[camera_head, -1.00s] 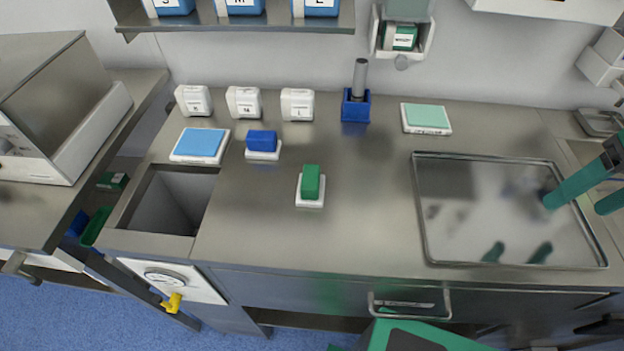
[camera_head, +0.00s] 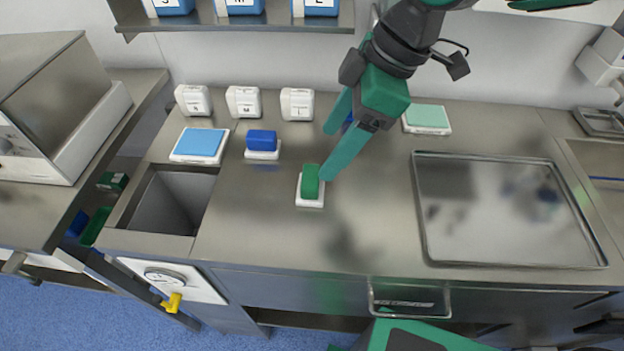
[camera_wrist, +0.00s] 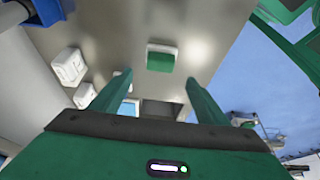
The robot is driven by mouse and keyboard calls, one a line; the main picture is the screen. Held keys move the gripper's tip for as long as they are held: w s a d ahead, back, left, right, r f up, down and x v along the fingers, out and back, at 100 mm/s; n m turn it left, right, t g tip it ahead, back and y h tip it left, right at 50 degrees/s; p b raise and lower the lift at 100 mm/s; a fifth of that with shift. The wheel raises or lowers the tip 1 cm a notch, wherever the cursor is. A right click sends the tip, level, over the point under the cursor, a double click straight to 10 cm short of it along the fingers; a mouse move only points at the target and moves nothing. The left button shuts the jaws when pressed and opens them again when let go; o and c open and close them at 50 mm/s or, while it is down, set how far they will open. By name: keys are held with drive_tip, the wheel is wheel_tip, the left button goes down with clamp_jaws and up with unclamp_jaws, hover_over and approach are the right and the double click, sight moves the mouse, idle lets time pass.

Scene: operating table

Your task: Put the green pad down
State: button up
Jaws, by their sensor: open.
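The green pad (camera_head: 310,181) is an upright green block on a small white base (camera_head: 309,203) near the middle of the counter. It also shows in the wrist view (camera_wrist: 159,62), ahead of and between the fingertips. My gripper (camera_head: 328,154) is open and empty, above the counter. One finger overlaps the pad's right side in the head view; I cannot tell if they touch. A flat light-green pad (camera_head: 427,116) lies on another white base to the back right.
A blue block (camera_head: 262,140) and a flat light-blue pad (camera_head: 200,142) sit on white bases left. A square opening (camera_head: 172,200) is front left, a shallow metal tray (camera_head: 505,210) right. The front middle counter is clear.

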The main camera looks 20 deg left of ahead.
sight(311, 175)
drive_tip(key=x, duration=1)
drive_tip(key=c, duration=1)
drive_tip(key=shift+r, duration=0.1)
drive_tip(key=shift+c, duration=0.2)
